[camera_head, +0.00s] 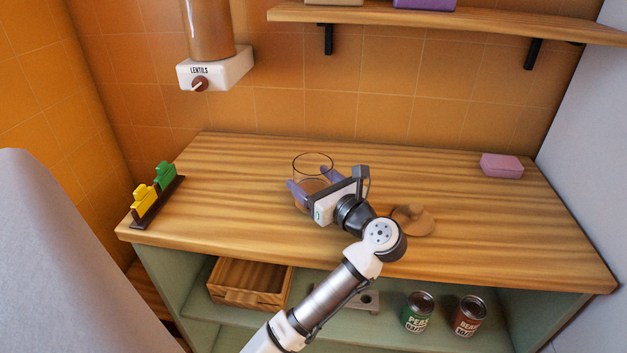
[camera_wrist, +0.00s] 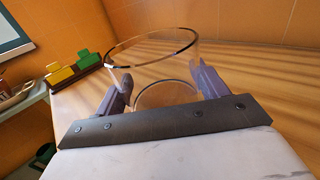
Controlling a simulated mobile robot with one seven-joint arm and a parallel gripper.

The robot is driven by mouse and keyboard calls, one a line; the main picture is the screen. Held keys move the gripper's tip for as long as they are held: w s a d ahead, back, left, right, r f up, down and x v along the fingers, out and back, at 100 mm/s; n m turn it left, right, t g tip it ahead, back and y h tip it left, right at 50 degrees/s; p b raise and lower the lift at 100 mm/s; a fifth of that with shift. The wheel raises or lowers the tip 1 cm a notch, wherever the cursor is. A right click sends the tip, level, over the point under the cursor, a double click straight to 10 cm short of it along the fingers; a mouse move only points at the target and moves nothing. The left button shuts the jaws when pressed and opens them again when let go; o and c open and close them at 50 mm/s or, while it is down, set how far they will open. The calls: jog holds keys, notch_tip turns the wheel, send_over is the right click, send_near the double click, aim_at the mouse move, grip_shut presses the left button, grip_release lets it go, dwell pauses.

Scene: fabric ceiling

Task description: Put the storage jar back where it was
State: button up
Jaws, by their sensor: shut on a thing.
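The storage jar (camera_head: 313,163) is a clear glass cylinder with an open top, upright at the middle of the wooden counter (camera_head: 235,180). My gripper (camera_head: 311,183) is shut on it, with a purple finger on either side. In the wrist view the jar (camera_wrist: 150,68) stands between both fingers of my gripper (camera_wrist: 162,88); its round base shows through the glass. I cannot tell whether the base touches the counter or is slightly above it. A round brown lid with a knob (camera_head: 414,219) lies on the counter to the right of my gripper.
A lentils dispenser (camera_head: 214,68) hangs on the back wall. Yellow and green clips (camera_head: 155,192) stand in a holder at the counter's left; a pink block (camera_head: 502,165) lies at back right. A wooden drawer (camera_head: 250,282) and two cans (camera_head: 419,313) are below.

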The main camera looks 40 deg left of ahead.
jog(key=shift+f, duration=0.25)
jog(key=o, duration=1.3)
jog(key=shift+r, duration=0.1)
jog(key=shift+o, duration=0.2)
jog(key=shift+r, duration=0.1)
